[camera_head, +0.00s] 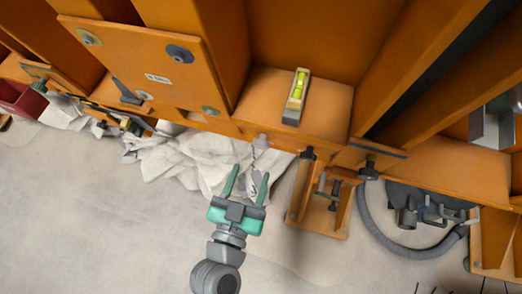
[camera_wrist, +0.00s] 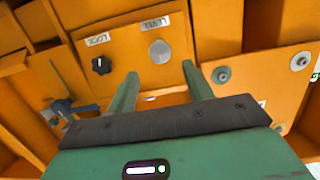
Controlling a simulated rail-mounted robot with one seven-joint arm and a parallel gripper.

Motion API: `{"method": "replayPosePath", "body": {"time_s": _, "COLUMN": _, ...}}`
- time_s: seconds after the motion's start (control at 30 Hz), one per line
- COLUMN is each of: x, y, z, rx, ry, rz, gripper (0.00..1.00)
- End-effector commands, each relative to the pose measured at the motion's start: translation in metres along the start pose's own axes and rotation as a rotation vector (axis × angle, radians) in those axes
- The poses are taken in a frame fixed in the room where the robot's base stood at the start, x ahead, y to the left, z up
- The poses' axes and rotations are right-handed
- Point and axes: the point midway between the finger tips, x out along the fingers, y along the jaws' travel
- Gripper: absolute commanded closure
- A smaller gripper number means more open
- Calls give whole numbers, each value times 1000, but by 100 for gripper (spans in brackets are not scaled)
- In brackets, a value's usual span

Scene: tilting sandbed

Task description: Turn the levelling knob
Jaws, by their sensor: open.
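The levelling knob (camera_wrist: 160,51) is a round, pale grey knob on an orange panel under a label reading LEVEL, which appears upside down in the wrist view. In the head view it seems to be the small grey knob (camera_head: 261,141) at the panel's edge. My gripper (camera_head: 250,171) has two green fingers, spread apart and empty, just short of the panel. In the wrist view the fingertips (camera_wrist: 160,70) stand to either side of the knob, which shows between and beyond them. No contact is visible.
A black LOCK knob (camera_wrist: 101,65) sits left of the levelling knob in the wrist view. A spirit level (camera_head: 297,95) rests on the orange frame. An orange bracket (camera_head: 320,220) stands to the right, a crumpled white cloth (camera_head: 185,160) to the left. The floor in front is clear.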

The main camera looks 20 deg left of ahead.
Motion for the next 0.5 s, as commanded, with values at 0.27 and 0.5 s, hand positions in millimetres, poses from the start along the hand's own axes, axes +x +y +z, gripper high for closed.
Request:
{"method": "replayPosePath", "body": {"time_s": 0.27, "x": 50, "y": 0, "z": -4, "rx": 1, "ry": 5, "rz": -1, "gripper": 49}}
{"method": "replayPosePath", "body": {"time_s": 0.5, "x": 75, "y": 0, "z": -2, "rx": 0, "ry": 3, "rz": -1, "gripper": 49}}
